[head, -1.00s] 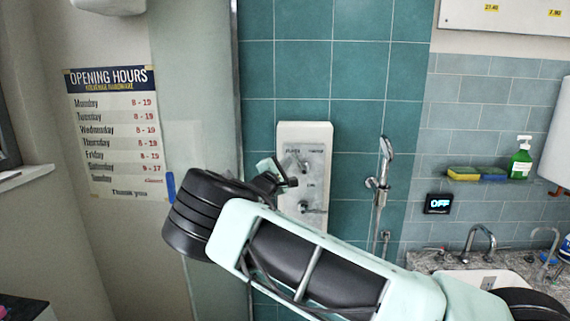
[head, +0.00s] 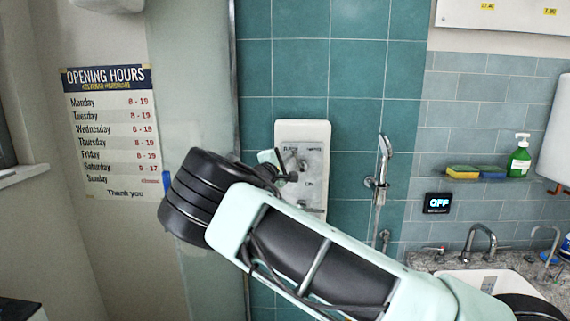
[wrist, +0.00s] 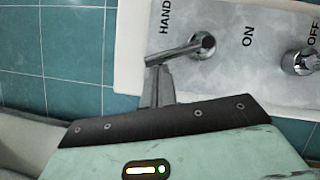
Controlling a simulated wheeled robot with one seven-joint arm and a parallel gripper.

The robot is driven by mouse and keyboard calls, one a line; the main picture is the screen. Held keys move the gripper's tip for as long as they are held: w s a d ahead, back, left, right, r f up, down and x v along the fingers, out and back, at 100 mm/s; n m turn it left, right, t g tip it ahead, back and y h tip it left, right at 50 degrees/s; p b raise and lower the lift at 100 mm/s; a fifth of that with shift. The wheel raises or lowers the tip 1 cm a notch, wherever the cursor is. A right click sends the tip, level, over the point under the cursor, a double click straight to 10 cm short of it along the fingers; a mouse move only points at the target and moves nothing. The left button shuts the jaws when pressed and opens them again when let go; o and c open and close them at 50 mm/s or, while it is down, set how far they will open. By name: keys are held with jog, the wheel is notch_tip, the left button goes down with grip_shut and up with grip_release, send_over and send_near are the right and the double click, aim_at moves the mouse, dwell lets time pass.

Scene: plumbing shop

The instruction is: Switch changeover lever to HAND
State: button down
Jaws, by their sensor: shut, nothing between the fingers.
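The chrome changeover lever (wrist: 175,51) sticks out from its round pivot on the pale wall panel (wrist: 128,50). In the wrist view its free end points left and slightly down. The HAND label (wrist: 165,17) is above the free end, and the lever does not point straight at it. My gripper (wrist: 157,84) is shut and empty. Its fingertips are just below the lever's free end, at or very near contact. In the head view my gripper (head: 282,172) is in front of the upper panel (head: 318,130) and partly hides the lever.
A second chrome knob (wrist: 301,62) is on the panel between the ON and OFF labels. A hand shower (head: 383,160) hangs right of the panel. A glass screen edge (head: 235,80) is on the left. A sink (head: 480,280) is at lower right.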

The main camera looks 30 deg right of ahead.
aim_at(296, 154)
jog(key=m+b, duration=0.1)
jog(key=b, duration=0.2)
jog(key=s+d+r+m+g+y+b, duration=0.1)
jog(key=m+b, duration=0.1)
jog(key=b, duration=0.1)
jog(key=d+m+y+b, duration=0.1)
jog(key=m+b, duration=0.1)
jog(key=b, duration=0.1)
jog(key=shift+s+d+r, duration=0.15)
jog(key=shift+s+d, duration=0.1)
jog(key=shift+s, duration=0.1)
jog(key=m+b, duration=0.1)
jog(key=s+d+m+y+b, duration=0.1)
jog(key=b, duration=0.1)
jog(key=d+r+m+y+b, duration=0.1)
jog(key=m+b, duration=0.1)
jog(key=shift+s+d+g, duration=0.15)
jog(key=shift+s+g, duration=0.15)
jog(key=shift+b, duration=0.3)
